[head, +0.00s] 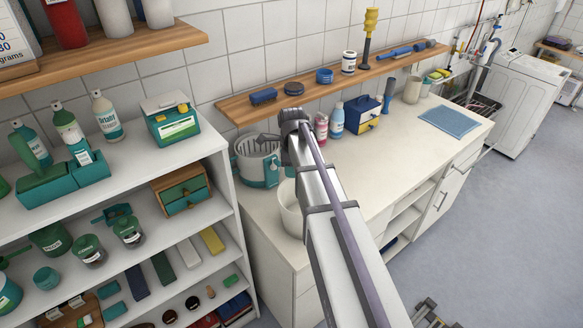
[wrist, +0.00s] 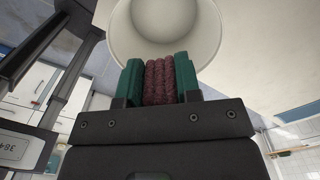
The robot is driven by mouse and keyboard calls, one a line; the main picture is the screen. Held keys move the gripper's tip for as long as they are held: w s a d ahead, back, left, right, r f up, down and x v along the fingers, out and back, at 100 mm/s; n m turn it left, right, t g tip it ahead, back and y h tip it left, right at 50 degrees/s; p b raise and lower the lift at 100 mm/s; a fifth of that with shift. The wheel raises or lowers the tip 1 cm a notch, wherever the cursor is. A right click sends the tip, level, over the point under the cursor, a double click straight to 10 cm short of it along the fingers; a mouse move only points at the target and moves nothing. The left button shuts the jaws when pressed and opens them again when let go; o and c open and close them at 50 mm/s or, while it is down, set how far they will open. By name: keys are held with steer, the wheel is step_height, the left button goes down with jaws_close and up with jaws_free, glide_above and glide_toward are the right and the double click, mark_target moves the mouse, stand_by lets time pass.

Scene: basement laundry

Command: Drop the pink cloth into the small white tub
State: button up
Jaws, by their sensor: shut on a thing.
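In the wrist view, my gripper (wrist: 159,68) has green-padded fingers shut on the pink cloth (wrist: 160,88), a dark, fuzzy, dull-pink bundle squeezed between them. The small white tub (wrist: 203,22) is just beyond the fingertips, its round mouth towards the camera; the part of its inside that shows looks empty. The fingertips overlap the near rim in the picture; I cannot tell how high they are above it. In the head view, the white tub (head: 289,212) stands on the counter, partly hidden by my arm. My fingers and the cloth cannot be made out there.
A white and teal bucket (head: 258,172) stands close behind the tub, left of my arm. Bottles (head: 337,120) and a blue and yellow box (head: 362,115) stand further along the counter (head: 425,150). A wooden wall shelf (head: 330,85) runs above. An open shelf unit (head: 215,170) is at left.

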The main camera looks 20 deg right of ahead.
step_height(320, 180, down, 10)
steer(key=b, duration=0.9)
steer(key=shift+f, duration=0.15)
steer(key=o, duration=1.1)
steer(key=shift+c, duration=0.2)
step_height(320, 180, up, 8)
steer(key=p, duration=0.7)
steer(key=shift+f, duration=0.45)
